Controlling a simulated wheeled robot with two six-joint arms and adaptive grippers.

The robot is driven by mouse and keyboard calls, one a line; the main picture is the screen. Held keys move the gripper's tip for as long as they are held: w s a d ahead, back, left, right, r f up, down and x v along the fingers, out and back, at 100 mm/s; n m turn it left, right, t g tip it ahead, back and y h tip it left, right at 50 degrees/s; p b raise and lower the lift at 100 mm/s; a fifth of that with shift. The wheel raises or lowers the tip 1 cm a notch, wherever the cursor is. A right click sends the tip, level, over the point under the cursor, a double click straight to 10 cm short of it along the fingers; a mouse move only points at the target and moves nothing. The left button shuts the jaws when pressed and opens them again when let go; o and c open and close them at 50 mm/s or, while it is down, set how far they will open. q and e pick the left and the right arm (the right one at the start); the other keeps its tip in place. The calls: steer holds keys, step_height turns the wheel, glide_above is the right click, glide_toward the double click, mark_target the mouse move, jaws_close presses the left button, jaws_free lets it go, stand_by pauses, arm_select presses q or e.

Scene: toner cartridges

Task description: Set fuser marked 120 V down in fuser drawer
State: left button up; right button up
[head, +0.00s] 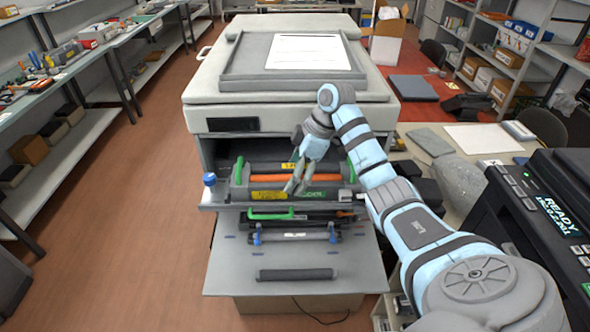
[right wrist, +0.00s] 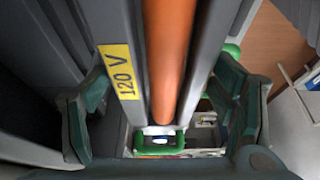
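The fuser marked 120 V is a long dark-grey unit with an orange roller (head: 268,179) and green end handles. It lies crosswise in the head view at the printer's open front, in or just over the fuser drawer (head: 214,198); I cannot tell whether it rests there. In the right wrist view its yellow 120 V label (right wrist: 119,72) shows on the left rail. My right gripper (head: 296,186) is over its middle; in the right wrist view my fingers (right wrist: 160,100) close against both long sides. My left gripper is out of view.
The large printer (head: 205,85) stands behind. In front of the fuser are a green bar (head: 270,216), blue latches (head: 257,236) and a grey open panel (head: 228,268) with a dark handle. A black control panel (head: 540,205) stands at right. Floor is clear at left.

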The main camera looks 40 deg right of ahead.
mark_target(342, 174)
steer(key=shift+o, duration=0.9)
steer(key=shift+s+r, duration=0.1)
steer(key=shift+s, duration=0.05)
steer(key=shift+d+r, duration=0.1)
steer(key=shift+r, duration=0.15)
steer(key=s+d+b, duration=0.1)
steer(key=s+d, duration=0.1)
steer(key=d, duration=0.1)
steer(key=s+d+b, duration=0.1)
steer(key=s+d, duration=0.1)
steer(key=d, duration=0.1)
steer(key=s+d+b, duration=0.1)
steer(key=s+d, duration=0.2)
steer(key=shift+d+r, duration=0.1)
steer(key=shift+r, duration=0.05)
steer(key=shift+s+d, duration=0.2)
steer(key=shift+d, duration=0.1)
steer(key=shift+r, duration=0.1)
steer(key=shift+a, duration=0.1)
